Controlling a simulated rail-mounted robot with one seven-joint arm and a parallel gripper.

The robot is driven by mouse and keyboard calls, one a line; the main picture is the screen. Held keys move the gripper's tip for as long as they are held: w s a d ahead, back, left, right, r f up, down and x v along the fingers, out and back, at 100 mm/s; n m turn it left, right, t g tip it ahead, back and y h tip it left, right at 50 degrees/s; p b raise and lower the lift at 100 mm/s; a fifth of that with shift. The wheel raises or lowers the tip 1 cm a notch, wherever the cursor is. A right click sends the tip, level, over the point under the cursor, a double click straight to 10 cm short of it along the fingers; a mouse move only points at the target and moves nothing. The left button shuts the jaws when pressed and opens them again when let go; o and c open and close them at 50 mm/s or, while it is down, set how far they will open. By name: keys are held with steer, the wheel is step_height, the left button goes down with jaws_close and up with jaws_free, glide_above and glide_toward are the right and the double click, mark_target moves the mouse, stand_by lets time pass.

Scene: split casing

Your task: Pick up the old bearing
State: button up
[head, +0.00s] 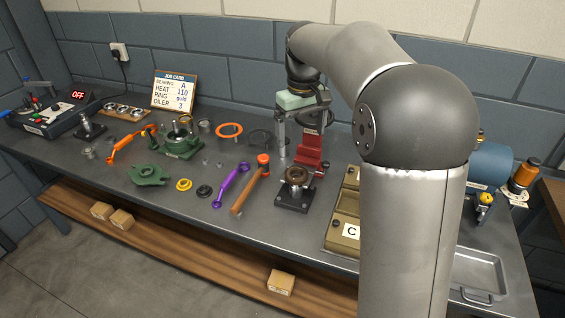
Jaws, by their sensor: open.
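A brownish ring, which looks like a bearing (297,173), sits on a black square block (291,198) near the front middle of the bench. A green split casing (182,147) further left has a brass-coloured round part (183,124) in it. I cannot tell for certain which of these is the old bearing. My gripper (302,150) points down with its fingers apart, above and behind the black block. Nothing shows between the fingers, though a red upright stand (310,148) behind them partly confuses the view.
A purple wrench (231,185) and an orange-headed hammer (250,190) lie left of the block. A green casing half (148,174), orange ring (229,130) and job card (174,91) are further left. A tan tray marked C (344,232) stands right, partly hidden by my arm.

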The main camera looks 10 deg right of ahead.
steer(key=w+f+n, duration=0.1)
steer(key=w+f, duration=0.1)
steer(key=w, duration=0.4)
glide_above(297, 168)
steer(key=s, duration=0.3)
steer(key=f, duration=1.1)
steer(key=shift+w+a+f+p, duration=0.2)
steer(key=shift+a+p, duration=0.2)
steer(key=shift+w+d+f+p, duration=0.1)
steer(key=shift+f+p, duration=0.35)
steer(key=shift+f, duration=0.9)
steer(key=shift+w+f+p, duration=0.1)
steer(key=shift+f+p, duration=0.35)
steer(key=shift+f, duration=0.9)
steer(key=c, duration=1.1)
steer(key=shift+c, duration=0.9)
steer(key=shift+r, duration=0.15)
